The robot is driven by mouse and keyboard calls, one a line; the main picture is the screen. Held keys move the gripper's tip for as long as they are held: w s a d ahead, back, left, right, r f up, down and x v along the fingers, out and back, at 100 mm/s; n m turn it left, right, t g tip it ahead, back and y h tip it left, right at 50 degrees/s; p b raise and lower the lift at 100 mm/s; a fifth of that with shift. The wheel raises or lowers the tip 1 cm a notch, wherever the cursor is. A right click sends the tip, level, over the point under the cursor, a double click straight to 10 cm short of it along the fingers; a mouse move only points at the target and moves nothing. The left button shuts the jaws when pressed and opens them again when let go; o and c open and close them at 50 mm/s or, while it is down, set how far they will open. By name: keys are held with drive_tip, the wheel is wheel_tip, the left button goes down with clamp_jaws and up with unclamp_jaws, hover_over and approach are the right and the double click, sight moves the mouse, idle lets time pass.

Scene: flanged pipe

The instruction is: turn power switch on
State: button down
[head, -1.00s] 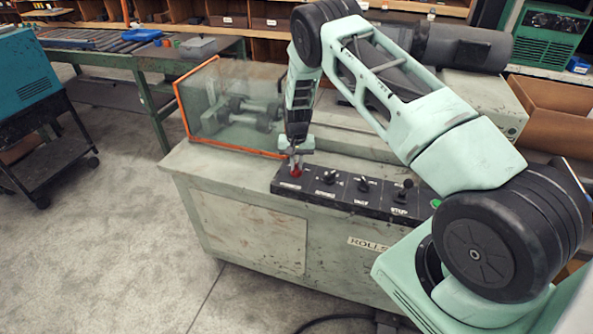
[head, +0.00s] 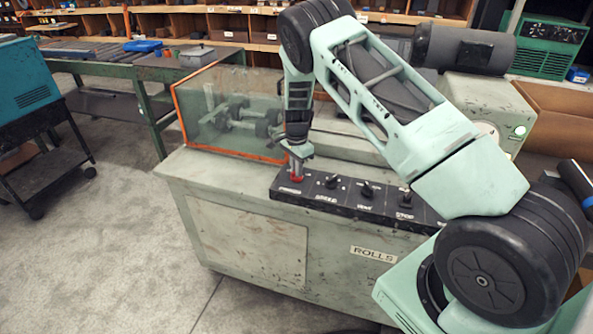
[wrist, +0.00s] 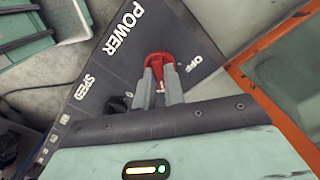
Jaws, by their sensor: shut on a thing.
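The red power switch (head: 297,178) sits at the left end of the black control panel (head: 345,198) on the grey machine. My gripper (head: 296,168) comes down on it from above. In the wrist view, the gripper's two grey fingers (wrist: 160,88) are closed around the red switch handle (wrist: 159,60). The white word POWER (wrist: 122,28) is printed beside it, and OFF (wrist: 195,63) is readable on its other side. The fingers hide the lower part of the switch, so any ON mark is not visible.
Other knobs (head: 366,190) stand on the panel to the right of the switch. A clear guard with an orange frame (head: 180,120) rises behind and left of it. A round light (head: 520,130) on the machine's right box glows pale green. Open floor lies in front.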

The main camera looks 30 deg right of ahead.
drive_tip(key=shift+m, duration=1.1)
drive_tip(key=c, duration=1.5)
unclamp_jaws()
wheel_tip(320, 180, up, 18)
drive_tip(key=b, duration=0.3)
drive_tip(key=shift+f, duration=0.25)
